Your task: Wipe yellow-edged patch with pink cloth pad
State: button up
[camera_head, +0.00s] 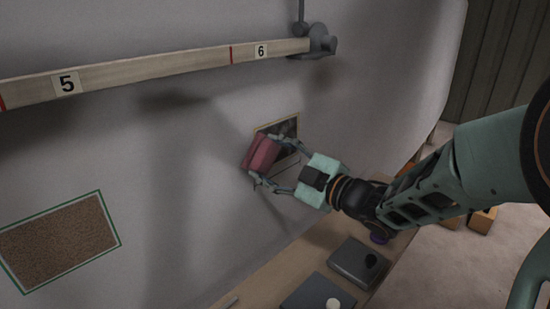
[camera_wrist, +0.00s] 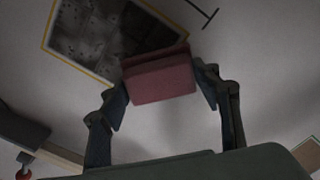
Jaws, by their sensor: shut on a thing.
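The pink cloth pad (camera_head: 261,154) is held between the fingers of my gripper (camera_head: 266,165), close to the pale wall. In the wrist view the pad (camera_wrist: 158,80) sits between the two fingertips (camera_wrist: 165,88) and overlaps the lower right part of the patch. The yellow-edged patch (camera_head: 287,128) is a dark, speckled rectangle on the wall. I cannot tell whether the pad touches the wall.
A green-edged brown patch (camera_head: 60,243) is on the wall at the lower left. A wooden rail (camera_head: 160,69) marked 5 and 6 runs above. Below, a bench (camera_head: 285,271) holds two dark grey blocks (camera_head: 357,262) with knobs. The wall between the two patches is clear.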

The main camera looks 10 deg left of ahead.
jog(key=shift+r+p, duration=0.7)
jog(key=shift+r, duration=0.3)
jog(key=shift+w+d+f+p, duration=0.1)
jog(key=shift+w+d+p, duration=0.35)
jog(key=shift+w+d, duration=1.25)
jog(key=shift+w+d+r+p, duration=0.1)
jog(key=shift+w+d+p, duration=0.55)
jog(key=shift+w, duration=1.9)
jog(key=shift+w+d+f+p, duration=0.1)
jog(key=shift+w+d+p, duration=0.15)
jog(key=shift+w+d, duration=1.55)
jog(key=shift+w+a, duration=0.35)
jog(key=shift+a, duration=0.05)
jog(key=o, duration=0.4)
jog(key=shift+c, duration=0.2)
jog(key=c, duration=0.4)
jog(key=shift+o, duration=0.2)
jog(key=shift+s+d, duration=0.1)
jog(key=shift+d, duration=0.1)
jog(key=shift+s+d, duration=0.25)
jog(key=shift+d, duration=0.1)
